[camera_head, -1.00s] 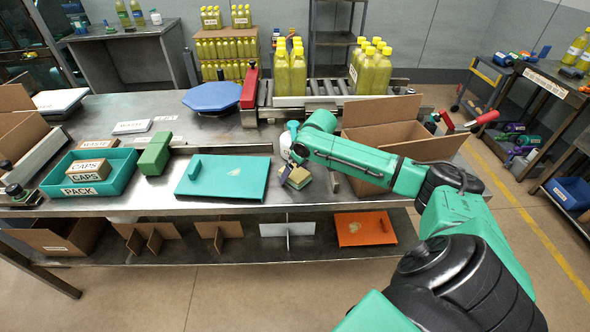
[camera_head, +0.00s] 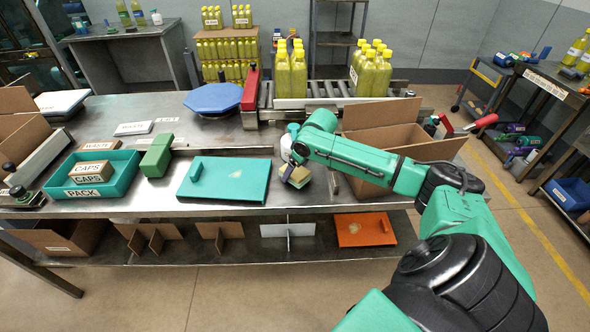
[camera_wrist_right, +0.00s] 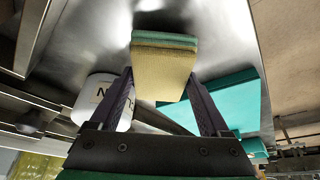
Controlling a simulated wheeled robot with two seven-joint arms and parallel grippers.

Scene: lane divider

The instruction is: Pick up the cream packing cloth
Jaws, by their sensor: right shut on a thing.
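The cream packing cloth (camera_head: 300,178) shows as a small folded cream block with a green layer, at the front of the steel bench in the head view. My right gripper (camera_head: 292,172) is shut on it. In the right wrist view the cloth (camera_wrist_right: 163,72) sits between the two dark fingers (camera_wrist_right: 165,95), its far end sticking out past their tips. It looks tilted in the head view; I cannot tell whether it is clear of the bench top. My left gripper is not in view.
A teal board (camera_head: 235,182) with a handle lies just left of the cloth. An open cardboard box (camera_head: 395,138) stands to the right, behind my right arm. A white bottle (camera_wrist_right: 100,98) is close beside my right gripper. A teal tray (camera_head: 125,178) is further left.

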